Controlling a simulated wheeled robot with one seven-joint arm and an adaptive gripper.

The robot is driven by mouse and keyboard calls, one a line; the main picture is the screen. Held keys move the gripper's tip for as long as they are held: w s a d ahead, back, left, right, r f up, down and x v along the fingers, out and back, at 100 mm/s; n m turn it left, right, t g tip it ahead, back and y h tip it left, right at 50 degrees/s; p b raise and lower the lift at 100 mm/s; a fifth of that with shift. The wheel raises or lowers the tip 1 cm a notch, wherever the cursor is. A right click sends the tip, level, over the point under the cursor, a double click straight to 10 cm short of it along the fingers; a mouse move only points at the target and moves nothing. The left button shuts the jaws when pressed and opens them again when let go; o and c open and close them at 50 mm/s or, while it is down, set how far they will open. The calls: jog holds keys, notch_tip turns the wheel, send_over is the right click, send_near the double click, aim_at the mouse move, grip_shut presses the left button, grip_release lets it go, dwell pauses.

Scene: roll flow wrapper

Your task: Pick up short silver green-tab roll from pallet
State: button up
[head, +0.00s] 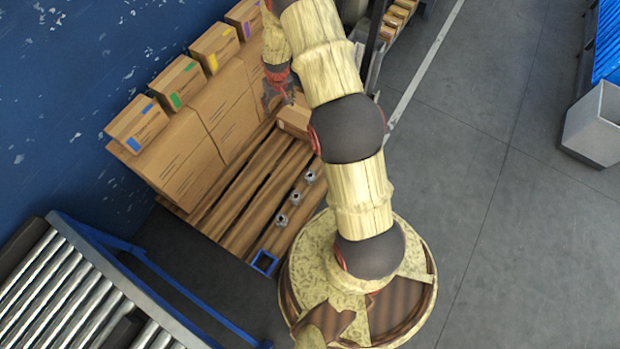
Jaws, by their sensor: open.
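A wooden slatted pallet (235,208) lies by the blue wall, left of my arm. Three small silver pieces stand in a row on its right side: a far one (310,178), a middle one (295,199) and a near one (281,220). They are too small to tell whether they are rolls or whether any has a green tab. My gripper (279,98) is at the far end of the pallet, beside a small cardboard box (294,121), and apart from the silver pieces. It is open; its fingertips are small and partly unclear, and I see nothing held in it.
Large cartons (172,160) line the wall, topped by smaller boxes with blue, green (178,82), yellow and purple tabs. A blue square frame (264,263) lies at the pallet's near corner. A roller conveyor (70,300) stands at lower left.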

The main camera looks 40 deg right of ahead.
jog(key=s+d+f+g, duration=0.1)
jog(key=s+d+f, duration=0.15)
jog(key=f, duration=0.85)
jog(key=s+d+f, duration=0.1)
jog(key=s+f, duration=0.2)
jog(key=f, duration=0.7)
jog(key=m+b, duration=0.1)
jog(key=b, duration=0.1)
send_over(310, 175)
jog(key=s+a, duration=0.1)
jog(key=shift+g+y, duration=0.3)
jog(key=shift+g, duration=0.1)
jog(key=f, duration=1.8)
jog(key=shift+s+a+f, duration=0.1)
jog(key=shift+s+f, duration=0.1)
jog(key=shift+f, duration=0.1)
jog(key=shift+w+d+f+b, duration=0.15)
jog(key=shift+f+b, duration=0.65)
jog(key=shift+f, duration=0.7)
jog(key=shift+w+d+f+b, duration=0.15)
jog(key=shift+f+b, duration=0.6)
jog(key=shift+f, duration=0.7)
jog(key=shift+r, duration=0.1)
jog(key=shift+c, duration=0.8)
jog(key=c, duration=1.1)
jog(key=shift+c, duration=0.4)
jog(key=shift+r, duration=0.1)
